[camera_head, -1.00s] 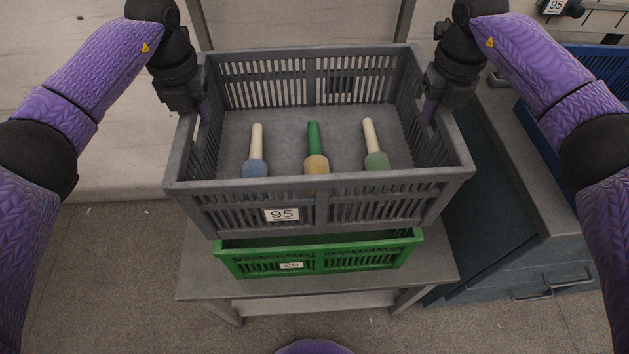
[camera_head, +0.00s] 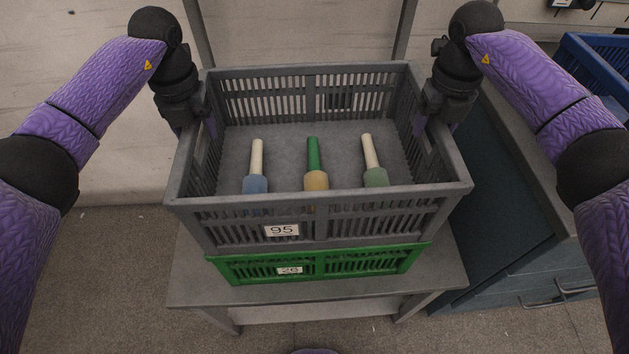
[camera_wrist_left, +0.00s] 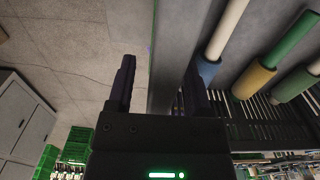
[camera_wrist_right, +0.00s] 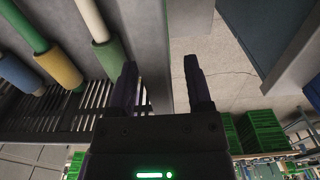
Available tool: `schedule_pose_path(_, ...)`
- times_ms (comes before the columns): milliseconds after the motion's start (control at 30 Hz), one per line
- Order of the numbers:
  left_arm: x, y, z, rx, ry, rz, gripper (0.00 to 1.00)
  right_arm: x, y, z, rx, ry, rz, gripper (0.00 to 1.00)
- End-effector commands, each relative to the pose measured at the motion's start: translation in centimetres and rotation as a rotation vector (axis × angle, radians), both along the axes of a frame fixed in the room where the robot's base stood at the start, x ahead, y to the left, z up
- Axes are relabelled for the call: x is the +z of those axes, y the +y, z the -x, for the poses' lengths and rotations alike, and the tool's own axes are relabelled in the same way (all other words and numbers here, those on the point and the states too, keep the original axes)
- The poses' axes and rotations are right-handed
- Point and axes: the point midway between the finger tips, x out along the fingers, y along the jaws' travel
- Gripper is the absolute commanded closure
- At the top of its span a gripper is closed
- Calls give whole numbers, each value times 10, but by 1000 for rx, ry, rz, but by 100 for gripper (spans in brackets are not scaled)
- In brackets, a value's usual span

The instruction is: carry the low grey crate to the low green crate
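The low grey crate (camera_head: 365,213), labelled 95, is straight above the low green crate (camera_head: 372,262) in the head view. Its underside is at or very near the green rim; I cannot tell if they touch. Three spools with coloured lower ends lie inside the grey crate. My left gripper (camera_head: 206,124) is shut on its left wall and my right gripper (camera_head: 424,122) on its right wall. Each wrist view shows fingers on both sides of a wall. The green crate's inside is hidden; only its front and part of its rim show.
The green crate stands on a small grey table (camera_head: 205,285) with bare top around it. A teal drawer cabinet (camera_head: 535,280) stands close on the right, with a blue crate (camera_head: 590,65) above it. A pale wall or panel is behind, and floor is open at left.

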Motion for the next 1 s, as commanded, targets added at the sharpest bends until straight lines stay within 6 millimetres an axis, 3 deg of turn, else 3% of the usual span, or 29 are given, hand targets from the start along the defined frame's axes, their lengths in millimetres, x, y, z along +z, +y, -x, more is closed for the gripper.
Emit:
schedule_pose_path(167, 4, 0, 0, 0, -2, 0, 36, 0, 0, 0, 0, 0, 0, 36)
schedule_pose_path(267, 22, 0, -1, -1, -5, 1, 36, 0, 0, 0, 1, 0, 0, 36)
schedule_pose_path(500, 89, 0, -2, 0, -4, 0, 36, 0, 0, 0, 1, 0, 0, 36)
schedule_pose_path(733, 119, 0, -1, 0, 0, 0, 36, 3, 0, 0, 1, -1, -1, 36)
schedule_pose_path(867, 120, 0, -1, -1, 1, 0, 36, 27, 0, -1, 0, -5, 0, 36)
schedule_pose_path(1000, 120, 0, -1, 0, 1, 0, 36, 69, 0, -1, -1, -6, 0, 36)
